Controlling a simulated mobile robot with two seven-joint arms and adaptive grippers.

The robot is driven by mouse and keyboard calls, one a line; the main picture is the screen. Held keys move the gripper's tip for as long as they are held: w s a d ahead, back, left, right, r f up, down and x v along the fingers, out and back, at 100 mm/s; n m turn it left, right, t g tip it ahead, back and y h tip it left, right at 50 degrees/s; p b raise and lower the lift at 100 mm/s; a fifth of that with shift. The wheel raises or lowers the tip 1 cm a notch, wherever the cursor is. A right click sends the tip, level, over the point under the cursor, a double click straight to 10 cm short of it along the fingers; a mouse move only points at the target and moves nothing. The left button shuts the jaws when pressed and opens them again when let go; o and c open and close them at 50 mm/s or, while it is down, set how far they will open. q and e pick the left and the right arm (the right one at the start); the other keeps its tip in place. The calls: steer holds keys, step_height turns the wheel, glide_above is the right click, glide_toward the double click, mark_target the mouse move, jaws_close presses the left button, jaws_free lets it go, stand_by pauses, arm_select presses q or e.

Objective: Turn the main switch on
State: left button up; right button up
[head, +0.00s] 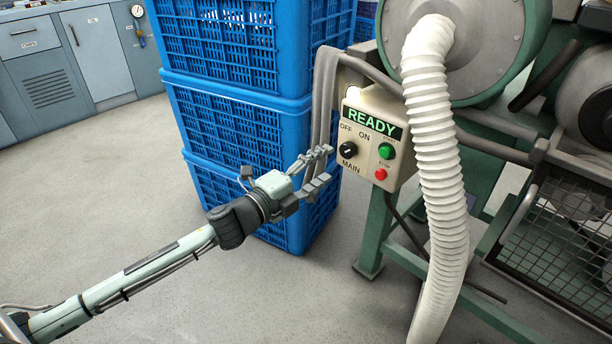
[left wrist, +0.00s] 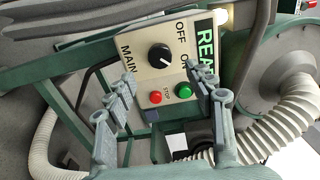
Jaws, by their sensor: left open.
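The beige control box (head: 377,172) is on the green machine frame. Its black main switch knob (head: 348,149) sits between the OFF and ON labels and above MAIN; it also shows in the left wrist view (left wrist: 160,55). A small pale mark on the knob seems to face the ON side, but it is hard to read. The display (head: 373,124) shows READY in lit green. My left gripper (head: 321,165) is open and empty, just left of the box and apart from the knob. In the left wrist view its fingers (left wrist: 160,80) frame the panel. My right gripper is not seen.
A green button (head: 386,151) and a red button (head: 380,174) lie right of the knob. A white ribbed hose (head: 435,140) hangs right of the box. Stacked blue crates (head: 230,125) stand close behind my left gripper. The floor at left is clear.

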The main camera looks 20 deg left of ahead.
arm_select(q)
steer(key=shift+v, duration=2.65)
steer(key=s+a+f+n+g+y+p, duration=0.2)
steer(key=s+a+f+n+g+y, duration=0.15)
steer(key=f+n, duration=0.35)
steer(key=s+a+f+n+g+y+p, duration=0.2)
steer(key=s+a+f+n+y, duration=0.25)
steer(key=f+n, duration=0.25)
steer(key=s+d+f+n+g, duration=0.2)
steer(key=s+f+n+g, duration=0.1)
steer(key=s, duration=0.5)
steer(key=s+d+f+n+g+p, duration=0.1)
steer(key=s+d+f+n+g, duration=0.2)
steer(key=s+f+g, duration=0.2)
steer(key=s+f, duration=0.3)
steer(key=shift+n+p, duration=0.3)
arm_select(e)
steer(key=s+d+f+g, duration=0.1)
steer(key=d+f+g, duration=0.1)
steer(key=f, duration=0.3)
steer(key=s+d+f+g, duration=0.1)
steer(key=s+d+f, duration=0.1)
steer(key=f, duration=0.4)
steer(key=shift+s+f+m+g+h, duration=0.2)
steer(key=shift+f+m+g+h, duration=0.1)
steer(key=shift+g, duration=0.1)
